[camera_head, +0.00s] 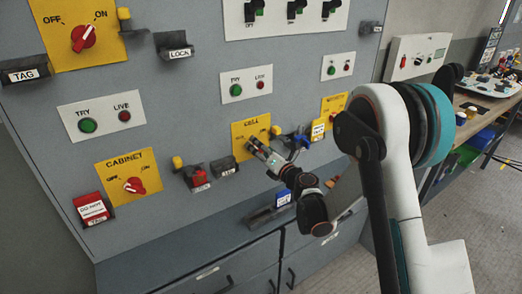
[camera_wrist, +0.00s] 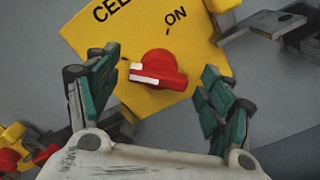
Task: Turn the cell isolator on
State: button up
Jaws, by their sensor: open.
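The cell isolator's yellow plate (camera_head: 239,136) is on the grey panel, and it also shows in the wrist view (camera_wrist: 135,30) with "CEL" and "ON" readable. Its red knob (camera_wrist: 168,68) has a white-marked end pointing left, away from the ON mark at upper right. The OFF mark is not visible. My gripper (camera_head: 257,148) is in front of this plate and hides the knob in the head view. In the wrist view my gripper (camera_wrist: 157,76) is open, its teal-padded fingers on either side of the knob with gaps. Contact cannot be seen.
A red CABINET isolator (camera_head: 134,184) sits to the left, and another ON/OFF isolator (camera_head: 84,38) is above left. A red padlock (camera_head: 199,178) and LOCK holder (camera_head: 225,167) sit close by on the left. Blue and yellow items (camera_head: 301,137) stick out on the right.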

jog(key=c, duration=1.1)
jog(key=shift+o, duration=0.2)
jog(key=shift+m, duration=0.3)
jog(key=m+b, duration=0.1)
jog(key=m, duration=0.4)
jog(key=m+b, duration=0.1)
jog(key=m, duration=0.5)
jog(key=m+b, duration=0.2)
jog(key=m, duration=0.4)
jog(key=shift+f, duration=0.4)
jog(key=shift+m, duration=0.3)
jog(key=o, duration=1.1)
jog(key=shift+c, duration=0.2)
